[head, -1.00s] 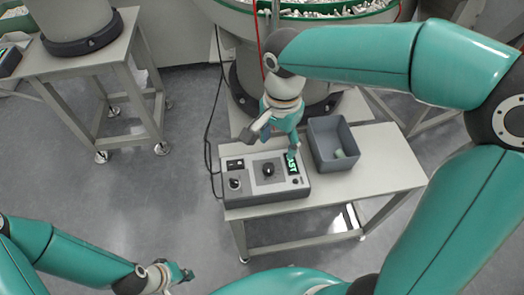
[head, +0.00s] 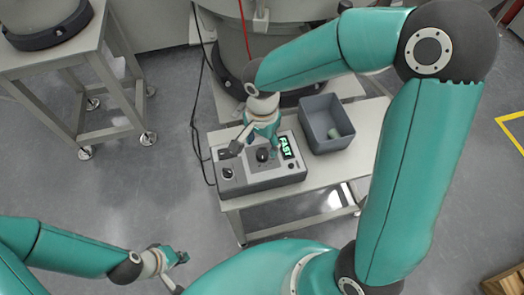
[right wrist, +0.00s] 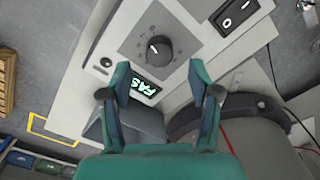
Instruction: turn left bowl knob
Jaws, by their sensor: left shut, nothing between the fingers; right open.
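A grey control box (head: 262,177) stands on a pale table and carries a round black knob (head: 262,155). The knob also shows in the right wrist view (right wrist: 158,49), with a white pointer mark on it. My right gripper (head: 250,150) is open and empty over the box. In the wrist view its fingertips lie either side of the knob, apart from it. My left gripper (head: 182,258) is shut and empty, low at the left, far from the box.
A rocker switch (right wrist: 235,14) and a small black button (right wrist: 105,62) are on the panel. A large round feeder base (head: 236,65) stands behind. Open floor lies at left.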

